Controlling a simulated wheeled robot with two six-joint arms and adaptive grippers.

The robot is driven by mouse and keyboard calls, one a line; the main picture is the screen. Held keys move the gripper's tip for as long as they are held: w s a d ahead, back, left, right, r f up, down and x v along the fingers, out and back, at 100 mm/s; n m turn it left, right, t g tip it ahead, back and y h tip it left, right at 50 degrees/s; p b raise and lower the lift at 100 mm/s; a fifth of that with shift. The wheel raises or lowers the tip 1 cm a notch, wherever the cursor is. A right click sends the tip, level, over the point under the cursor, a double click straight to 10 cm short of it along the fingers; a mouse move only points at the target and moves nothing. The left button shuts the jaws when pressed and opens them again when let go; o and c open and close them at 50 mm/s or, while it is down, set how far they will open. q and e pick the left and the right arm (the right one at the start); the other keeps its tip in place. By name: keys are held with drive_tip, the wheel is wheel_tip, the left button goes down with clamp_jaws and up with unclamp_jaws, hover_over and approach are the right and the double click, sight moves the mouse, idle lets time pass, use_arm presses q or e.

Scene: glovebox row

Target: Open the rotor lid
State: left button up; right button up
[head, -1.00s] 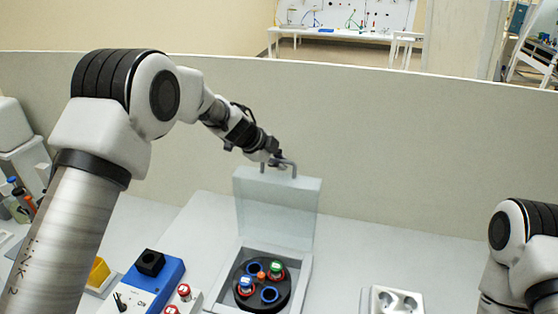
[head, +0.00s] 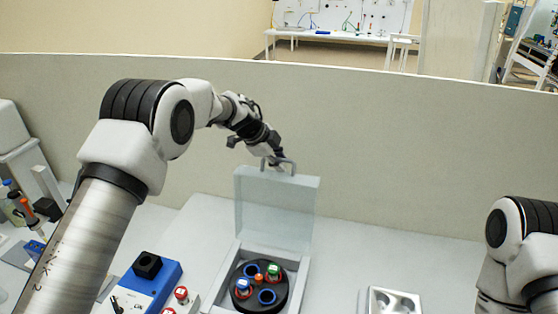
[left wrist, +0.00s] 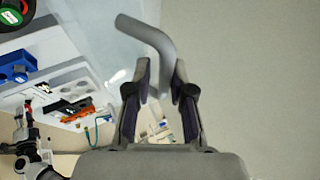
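The rotor lid (head: 275,208) is a pale, see-through panel standing upright at the back of the centrifuge box (head: 299,290). Its grey handle (head: 291,166) is on the top edge. The black rotor (head: 251,296) lies uncovered below it, holding a green-capped tube (head: 273,271) and a blue-capped tube (head: 243,286). My left gripper (head: 274,158) is at the handle. In the left wrist view, the handle (left wrist: 150,40) reaches between the parted fingertips (left wrist: 160,72), with a gap beside it. Whether a finger touches it is unclear. My right gripper is outside the views.
A blue device (head: 147,285) with a black block on top stands left of the box, with red-capped items (head: 181,294) beside it. A silvery tray (head: 393,301) is at the right. A low grey partition (head: 420,165) runs behind the table. Table between box and tray is clear.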

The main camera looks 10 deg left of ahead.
use_arm(q)
drive_tip(key=shift+w, duration=0.1)
drive_tip(key=v, duration=1.2)
drive_tip(key=shift+f, duration=0.1)
